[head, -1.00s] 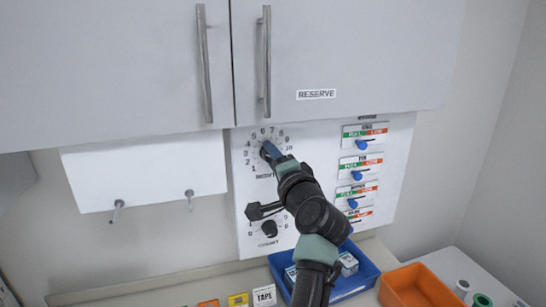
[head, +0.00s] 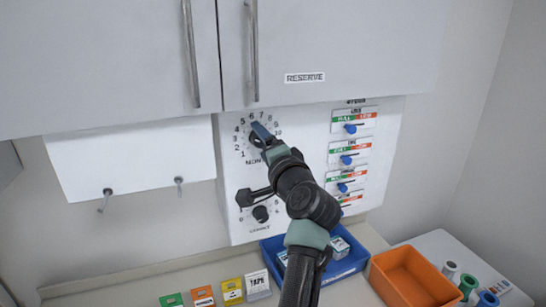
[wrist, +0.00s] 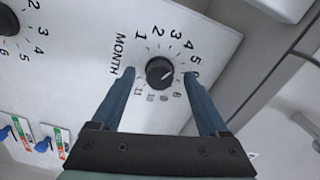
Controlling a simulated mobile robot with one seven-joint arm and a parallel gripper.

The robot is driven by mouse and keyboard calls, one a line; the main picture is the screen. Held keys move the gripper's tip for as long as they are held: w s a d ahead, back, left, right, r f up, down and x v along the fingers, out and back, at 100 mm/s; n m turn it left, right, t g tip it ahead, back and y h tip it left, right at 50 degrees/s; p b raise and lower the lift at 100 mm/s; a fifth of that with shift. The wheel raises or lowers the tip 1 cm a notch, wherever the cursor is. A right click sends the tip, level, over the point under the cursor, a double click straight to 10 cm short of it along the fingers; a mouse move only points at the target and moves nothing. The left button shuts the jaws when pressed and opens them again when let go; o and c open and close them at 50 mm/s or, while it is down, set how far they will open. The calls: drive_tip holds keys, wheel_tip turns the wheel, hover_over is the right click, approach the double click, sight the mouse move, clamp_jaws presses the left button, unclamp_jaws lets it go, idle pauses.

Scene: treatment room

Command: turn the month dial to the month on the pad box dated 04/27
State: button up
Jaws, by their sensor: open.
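The month dial (wrist: 160,71) is a round black knob on a white panel, ringed by printed numbers, with "MONTH" beside it. A small pale mark shows on its face; I cannot read its month surely. My gripper (wrist: 159,76) is open, with one blue finger on each side of the knob; I cannot tell whether they touch it. In the head view my gripper (head: 262,132) reaches the panel and covers much of the dial. Small boxes (head: 340,246) sit in a blue tray (head: 349,267), partly hidden by my arm; no date is readable.
A second knob (head: 261,214), labelled as a count, is below on the same panel. Several blue-knobbed sliders (head: 347,160) are at the right. Cupboards (head: 345,50) hang above. An orange bin (head: 409,277) and coloured cards (head: 202,296) are on the counter.

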drive_tip(key=b+v, duration=0.4)
drive_tip(key=v, duration=0.8)
drive_tip(key=shift+s+b, duration=0.25)
drive_tip(key=shift+b, duration=0.1)
drive_tip(key=shift+d, duration=0.1)
drive_tip(key=s+a+r+n+t+h+b, duration=0.1)
drive_tip(key=s+r+n+t, duration=0.4)
drive_tip(key=s+r, duration=0.5)
drive_tip(key=s+a+r+n+t+h+b, duration=0.1)
drive_tip(key=s+r+n+t+h, duration=0.3)
drive_tip(key=s+r, duration=0.5)
drive_tip(key=shift+s+a+r+n+t+h, duration=0.3)
drive_tip(key=shift+s+a+r+n+t, duration=0.15)
drive_tip(key=shift+s+a+n, duration=0.55)
drive_tip(key=shift+s+d, duration=0.1)
drive_tip(key=shift+d, duration=0.05)
